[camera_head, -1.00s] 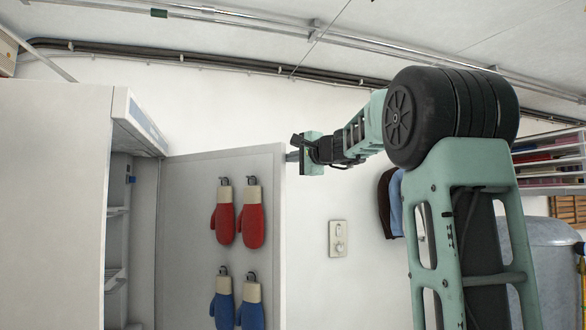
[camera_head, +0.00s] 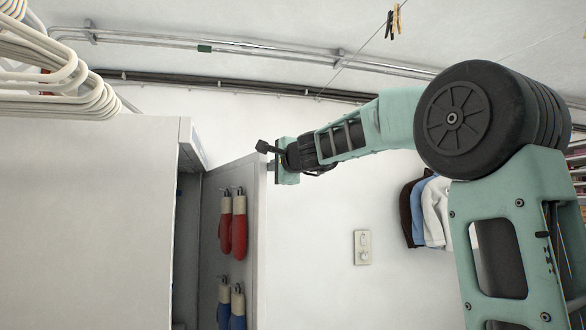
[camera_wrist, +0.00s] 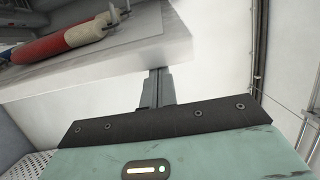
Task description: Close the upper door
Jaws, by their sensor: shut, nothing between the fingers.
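The upper door (camera_head: 257,240) of a tall white cabinet stands open, its inner face towards the cabinet opening. Red mittens (camera_head: 232,228) and blue mittens hang on hooks on that inner face. My gripper (camera_head: 271,170) is shut and empty at the door's free edge, near its top corner. In the wrist view the shut fingers (camera_wrist: 156,88) reach to the pale door panel (camera_wrist: 110,65), and a red mitten (camera_wrist: 58,42) lies beyond it. The fingertips are at or against the door; exact contact is hidden.
The cabinet body (camera_head: 90,220) fills the left side, with pale hangers (camera_head: 60,75) above it. A wall switch (camera_head: 362,247) and hanging clothes (camera_head: 428,210) are on the right. Pipes run along the upper wall. The wall area beside the door is clear.

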